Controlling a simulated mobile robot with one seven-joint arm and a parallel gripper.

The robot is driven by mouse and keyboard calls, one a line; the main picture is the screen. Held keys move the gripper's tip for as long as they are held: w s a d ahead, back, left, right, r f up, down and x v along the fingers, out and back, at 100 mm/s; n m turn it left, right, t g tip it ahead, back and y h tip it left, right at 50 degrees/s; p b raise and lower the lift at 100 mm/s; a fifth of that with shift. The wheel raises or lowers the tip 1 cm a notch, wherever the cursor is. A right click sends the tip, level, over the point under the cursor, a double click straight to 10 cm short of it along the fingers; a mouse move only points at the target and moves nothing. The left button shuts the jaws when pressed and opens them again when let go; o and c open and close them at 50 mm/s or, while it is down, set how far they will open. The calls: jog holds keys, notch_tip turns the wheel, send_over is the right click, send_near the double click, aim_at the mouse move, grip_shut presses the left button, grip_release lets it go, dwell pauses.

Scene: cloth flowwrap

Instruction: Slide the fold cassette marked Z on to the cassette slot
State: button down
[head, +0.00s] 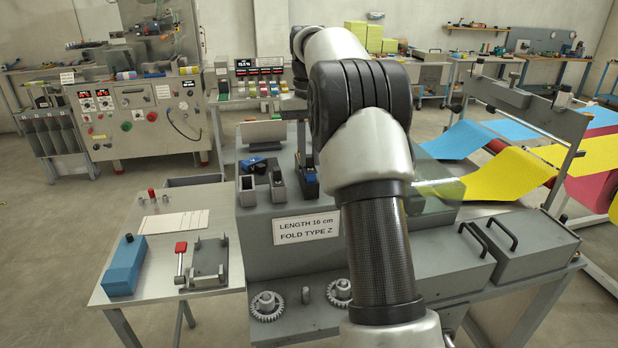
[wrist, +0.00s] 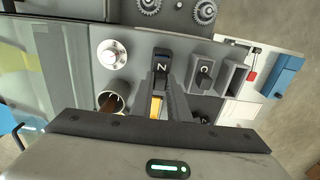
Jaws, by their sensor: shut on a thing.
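The fold cassette marked Z (wrist: 161,66) is dark with a blue strip and a white letter. In the wrist view it is between the tips of my gripper (wrist: 167,92), which is shut on it. In the head view the cassette (head: 309,184) is upright under my gripper (head: 304,160), at the right end of a row on the machine top. I cannot tell whether it touches what is below. A cassette marked C (wrist: 203,73) stands in a grey holder beside it. An open, empty grey holder (wrist: 233,76) is beyond C; it also shows in the head view (head: 247,186).
A blue and dark object (head: 257,165) lies behind the row. A white knob (wrist: 112,55) and a round tube (wrist: 113,95) are on the other side of Z. A plate (head: 300,229) reads "LENGTH 16 cm, FOLD TYPE Z". Gears (head: 267,306) are at the front.

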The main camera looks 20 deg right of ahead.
aim_at(309, 155)
jog(key=shift+f+b, duration=0.6)
jog(key=shift+f, duration=0.75)
dwell(0.5)
jog(key=c, duration=1.6)
grip_release()
notch_tip(309, 155, up, 17)
jog(key=p, duration=0.7)
jog(key=s+a+r+t, duration=0.1)
jog(key=s+a+r, duration=0.3)
jog(key=s+r, duration=0.1)
jog(key=s+a+r+n+t, duration=0.1)
jog(key=s+a+t, duration=0.1)
jog(key=s+a, duration=0.5)
jog(key=s+a+f+t, duration=0.1)
jog(key=s+f, duration=0.3)
jog(key=s, duration=0.3)
jog(key=s+a+f, duration=0.1)
jog(key=s+f, duration=0.4)
jog(key=s, duration=0.2)
jog(key=s+a+f+n+t, duration=0.1)
jog(key=s+a+f, duration=0.1)
jog(key=s+f, duration=0.2)
jog(key=shift+s+a+f+t, duration=0.1)
jog(key=shift+s+f+t, duration=0.1)
jog(key=shift+s, duration=0.55)
jog(key=shift+s+f+t, duration=0.1)
jog(key=shift+s+f, duration=0.05)
jog(key=shift+s, duration=0.6)
